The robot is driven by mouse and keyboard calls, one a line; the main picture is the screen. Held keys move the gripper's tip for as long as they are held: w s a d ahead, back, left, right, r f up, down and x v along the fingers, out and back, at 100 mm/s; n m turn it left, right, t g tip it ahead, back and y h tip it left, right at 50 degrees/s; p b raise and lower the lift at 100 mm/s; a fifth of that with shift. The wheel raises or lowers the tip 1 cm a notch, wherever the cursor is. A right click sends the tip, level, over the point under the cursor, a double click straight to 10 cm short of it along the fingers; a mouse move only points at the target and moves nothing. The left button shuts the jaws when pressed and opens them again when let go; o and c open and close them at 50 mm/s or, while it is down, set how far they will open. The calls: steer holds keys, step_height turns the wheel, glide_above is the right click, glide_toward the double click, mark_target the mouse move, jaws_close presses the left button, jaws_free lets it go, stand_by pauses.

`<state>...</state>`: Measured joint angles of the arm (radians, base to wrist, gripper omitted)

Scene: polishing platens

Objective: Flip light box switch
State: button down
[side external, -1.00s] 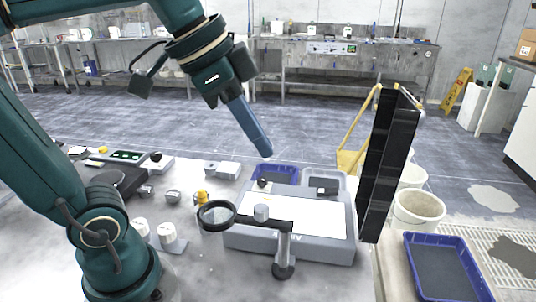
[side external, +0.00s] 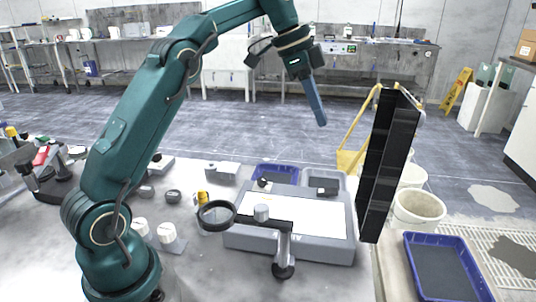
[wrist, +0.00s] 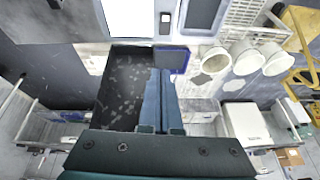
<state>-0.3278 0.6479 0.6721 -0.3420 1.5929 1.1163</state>
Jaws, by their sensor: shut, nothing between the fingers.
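The light box (side external: 238,238) is a grey case with a lit white top, on the bench at centre right in the side view. Its lit panel (wrist: 129,18) shows at the top of the wrist view. A small dark rectangle (wrist: 165,23) on the grey strip beside that panel looks like the switch; its position is too small to read. My gripper (side external: 320,122) is high above and behind the light box, clear of it. Its blue fingers are shut and empty, also in the wrist view (wrist: 160,72). I cannot pick out the switch surely in the side view.
A magnifier on a stand (side external: 284,252) overhangs the box's front. A tall black panel (side external: 385,165) stands at its right, with a bucket (side external: 418,211) and a blue tray (side external: 408,241) beyond. Another blue tray (side external: 289,170) lies behind. The air around my gripper is free.

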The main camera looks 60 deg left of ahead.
mark_target(325, 191)
steer(key=f, duration=0.1)
steer(key=a+f, duration=0.1)
steer(key=f, duration=0.1)
steer(key=shift+w+a+n, duration=0.3)
steer(key=shift+a, duration=0.05)
steer(key=shift+f, duration=0.1)
steer(key=shift+g, duration=0.3)
steer(key=x, duration=1.4)
steer(key=shift+s, duration=0.25)
steer(key=shift+w+d+f, duration=0.15)
steer(key=shift+f, duration=0.15)
steer(key=shift+s+a+f, duration=0.15)
steer(key=shift+s+a, duration=0.5)
steer(key=shift+s, duration=0.05)
